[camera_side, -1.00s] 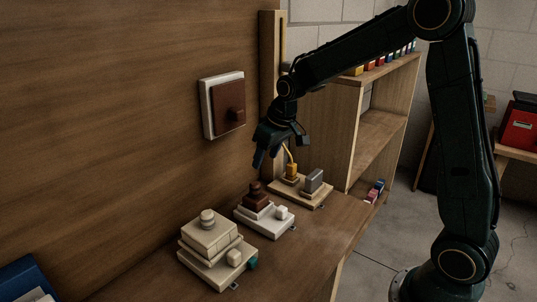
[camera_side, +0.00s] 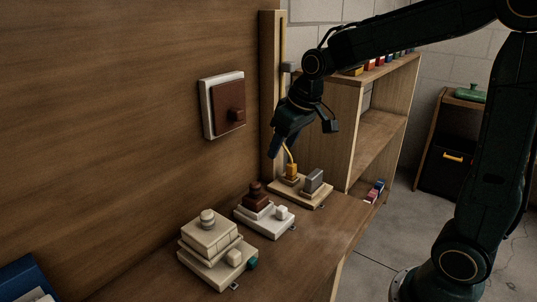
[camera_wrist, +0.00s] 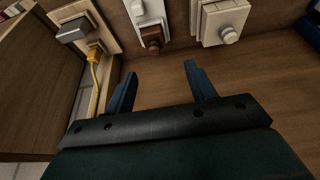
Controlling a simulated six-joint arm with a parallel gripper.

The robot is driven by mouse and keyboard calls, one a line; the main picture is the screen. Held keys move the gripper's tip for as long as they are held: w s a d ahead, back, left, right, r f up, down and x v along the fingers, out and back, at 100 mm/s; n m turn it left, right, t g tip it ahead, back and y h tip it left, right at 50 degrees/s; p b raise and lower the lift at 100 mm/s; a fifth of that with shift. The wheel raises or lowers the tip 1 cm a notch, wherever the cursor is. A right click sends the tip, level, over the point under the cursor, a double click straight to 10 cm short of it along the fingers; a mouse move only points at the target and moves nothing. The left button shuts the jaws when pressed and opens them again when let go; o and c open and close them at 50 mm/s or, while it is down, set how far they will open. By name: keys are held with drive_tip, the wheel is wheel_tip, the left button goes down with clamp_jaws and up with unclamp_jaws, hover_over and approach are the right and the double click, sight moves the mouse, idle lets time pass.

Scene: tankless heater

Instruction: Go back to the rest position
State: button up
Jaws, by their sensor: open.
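My gripper (camera_side: 274,150) hangs in the air above the bench, left of the shelf unit and over the far end of the row of fixtures. In the wrist view its two dark blue fingers (camera_wrist: 160,80) are spread apart with nothing between them. The arm reaches in from the right. The wooden base with a yellow plug and a grey block (camera_side: 303,196) is the closest fixture below the gripper. It also shows in the wrist view (camera_wrist: 75,15).
A brown-and-white wall plate with a knob (camera_side: 226,106) is on the wooden panel. A white base with a brown block (camera_side: 264,217) and a cream stacked block unit (camera_side: 215,248) stand on the bench (camera_side: 320,240). A shelf unit (camera_side: 380,130) stands behind. A yellow cable (camera_wrist: 97,85) rises from the plug.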

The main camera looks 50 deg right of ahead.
drive_tip(key=s+a+r, duration=0.1)
drive_tip(key=s+a, duration=0.1)
drive_tip(key=s, duration=0.9)
drive_tip(key=s+a+r+t, duration=0.1)
drive_tip(key=s+a, duration=0.1)
drive_tip(key=s, duration=0.8)
drive_tip(key=shift+s+a+r, duration=0.15)
drive_tip(key=shift+s+r, duration=0.05)
drive_tip(key=shift+s, duration=0.15)
